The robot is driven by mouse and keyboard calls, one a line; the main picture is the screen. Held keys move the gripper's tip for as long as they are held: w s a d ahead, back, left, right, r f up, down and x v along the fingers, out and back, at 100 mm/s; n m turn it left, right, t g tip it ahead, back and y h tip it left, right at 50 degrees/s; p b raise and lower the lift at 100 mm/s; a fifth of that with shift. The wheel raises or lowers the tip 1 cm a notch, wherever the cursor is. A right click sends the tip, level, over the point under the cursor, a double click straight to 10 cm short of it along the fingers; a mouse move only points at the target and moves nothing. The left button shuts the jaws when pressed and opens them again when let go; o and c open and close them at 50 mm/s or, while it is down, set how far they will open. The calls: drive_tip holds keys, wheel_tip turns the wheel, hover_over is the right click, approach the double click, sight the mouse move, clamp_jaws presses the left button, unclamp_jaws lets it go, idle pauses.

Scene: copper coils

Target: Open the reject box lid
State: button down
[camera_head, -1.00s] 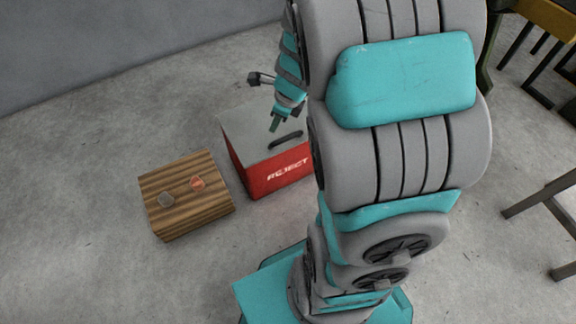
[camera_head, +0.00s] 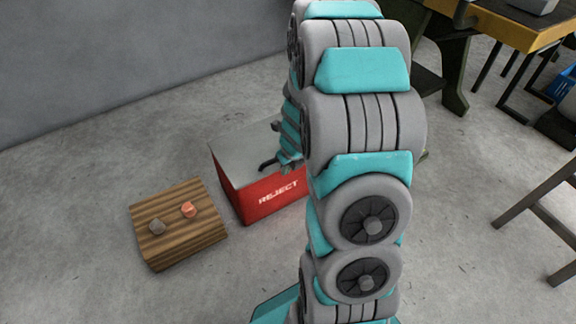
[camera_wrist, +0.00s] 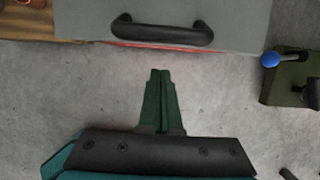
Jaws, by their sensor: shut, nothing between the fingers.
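The reject box (camera_head: 270,200) is red with white REJECT lettering and stands on the floor, left of my arm. Its grey lid (camera_head: 236,160) lies flat and closed, with a black handle (camera_head: 268,163) near the front edge, partly covered by my wrist. In the wrist view the lid (camera_wrist: 240,14) fills the top and its handle (camera_wrist: 162,32) faces my fingers. My gripper (camera_wrist: 160,72) is shut and empty, its fingertips short of the handle in the picture and not touching it. In the head view my fingers are hidden behind my wrist and arm.
A wooden block (camera_head: 180,243) with a grey piece (camera_head: 157,227) and a copper-coloured piece (camera_head: 189,209) stands left of the box. A dark green object with a blue knob (camera_wrist: 270,60) is right in the wrist view. A workbench (camera_head: 500,18) stands back right.

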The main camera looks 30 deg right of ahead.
sight(278, 169)
drive_tip(key=shift+w+f, duration=0.1)
drive_tip(key=shift+w, duration=1.55)
